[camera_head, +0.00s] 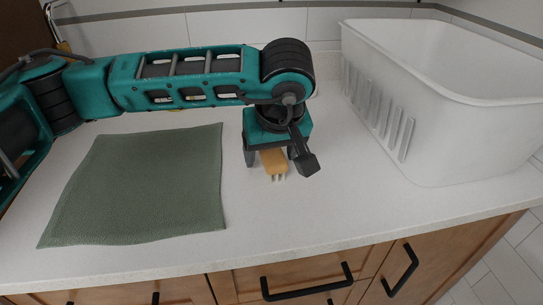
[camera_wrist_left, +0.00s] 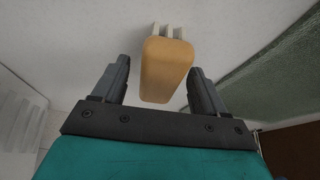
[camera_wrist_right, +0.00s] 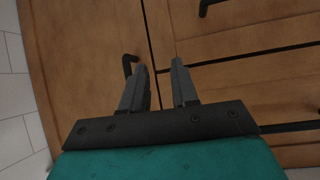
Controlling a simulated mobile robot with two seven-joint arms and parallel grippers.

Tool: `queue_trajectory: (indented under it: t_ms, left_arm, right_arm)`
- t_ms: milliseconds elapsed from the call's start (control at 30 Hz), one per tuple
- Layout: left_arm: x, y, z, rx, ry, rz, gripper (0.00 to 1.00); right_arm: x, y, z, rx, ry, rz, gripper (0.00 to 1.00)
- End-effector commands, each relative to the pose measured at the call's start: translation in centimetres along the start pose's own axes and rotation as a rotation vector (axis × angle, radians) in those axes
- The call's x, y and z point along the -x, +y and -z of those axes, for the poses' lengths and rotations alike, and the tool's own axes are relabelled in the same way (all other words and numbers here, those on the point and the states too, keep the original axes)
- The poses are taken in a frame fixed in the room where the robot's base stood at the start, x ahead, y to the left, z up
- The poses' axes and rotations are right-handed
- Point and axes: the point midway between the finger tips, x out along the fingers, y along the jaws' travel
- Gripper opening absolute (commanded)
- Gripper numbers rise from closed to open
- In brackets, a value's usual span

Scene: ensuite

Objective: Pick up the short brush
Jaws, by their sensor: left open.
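The short brush (camera_head: 273,162) has a tan block-like body and pale bristle tufts, and it lies on the white counter. My left gripper (camera_head: 268,160) points down over it, with one finger on either side and the fingers spread. In the left wrist view the brush (camera_wrist_left: 166,72) is between the fingers of the left gripper (camera_wrist_left: 160,75), with visible gaps on both sides. Its bristles point away from the palm. My right gripper (camera_wrist_right: 158,80) shows only in the right wrist view, with its fingers apart and nothing between them, in front of the wooden cabinet.
A green cloth (camera_head: 140,190) lies flat on the counter (camera_head: 300,220) left of the brush. A white plastic bin (camera_head: 440,150) stands to the right. Wooden drawers (camera_head: 330,280) with black handles are below the counter's front edge.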

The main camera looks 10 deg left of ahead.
Motion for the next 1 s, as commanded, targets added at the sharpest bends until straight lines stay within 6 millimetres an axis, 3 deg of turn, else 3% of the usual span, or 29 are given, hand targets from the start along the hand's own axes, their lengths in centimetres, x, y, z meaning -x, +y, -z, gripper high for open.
queue_trajectory:
  t_ms: [800,1000]
  left_arm:
    - [-0.39,0.02,-0.16,0.0,0.0,-0.001,0.72]
    - [-0.31,0.03,-0.14,0.0,0.0,-0.001,0.54]
  right_arm:
    - [-0.62,0.31,0.01,0.011,0.012,-0.002,0.29]
    - [-0.46,0.34,-0.16,0.013,0.007,-0.001,0.29]
